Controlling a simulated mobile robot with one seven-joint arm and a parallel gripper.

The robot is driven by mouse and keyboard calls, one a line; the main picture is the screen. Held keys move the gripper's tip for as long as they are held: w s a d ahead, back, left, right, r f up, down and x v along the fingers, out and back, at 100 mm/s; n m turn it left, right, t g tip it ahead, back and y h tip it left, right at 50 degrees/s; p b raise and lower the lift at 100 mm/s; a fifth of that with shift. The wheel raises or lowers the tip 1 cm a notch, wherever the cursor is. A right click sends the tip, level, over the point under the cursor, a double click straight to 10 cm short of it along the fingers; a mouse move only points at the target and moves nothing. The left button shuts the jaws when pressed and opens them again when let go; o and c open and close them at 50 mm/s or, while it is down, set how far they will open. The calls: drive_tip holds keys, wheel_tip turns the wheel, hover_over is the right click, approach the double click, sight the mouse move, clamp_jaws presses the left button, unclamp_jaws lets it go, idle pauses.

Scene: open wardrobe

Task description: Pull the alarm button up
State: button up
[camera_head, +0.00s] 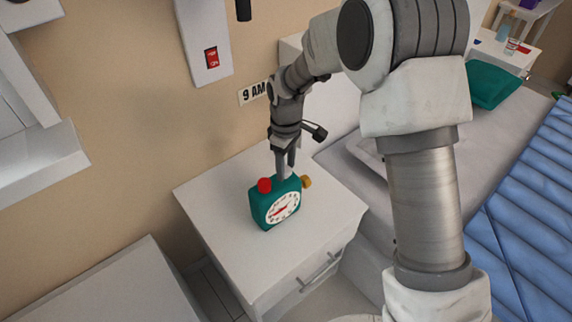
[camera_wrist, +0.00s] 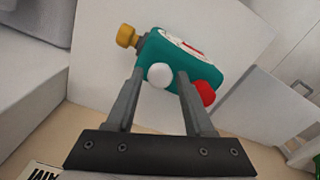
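A teal alarm clock (camera_head: 262,208) with a white dial and red hand stands on the white nightstand (camera_head: 215,195). In the wrist view, the clock (camera_wrist: 165,55) also shows a white round button (camera_wrist: 159,76) between the yellow knob (camera_wrist: 127,36) and the red button (camera_wrist: 205,93). My gripper (camera_head: 285,172) points down at the clock's top. Its fingers (camera_wrist: 161,74) are apart, one on either side of the white button, with small gaps visible. Contact cannot be told.
The wall with a "9 AM" sign (camera_head: 254,92) and a red switch panel (camera_head: 211,57) is behind the nightstand. A bed with a blue cover (camera_head: 530,200) is at the right. The nightstand's front top is clear.

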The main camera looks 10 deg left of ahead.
clamp_jaws()
idle(1.1)
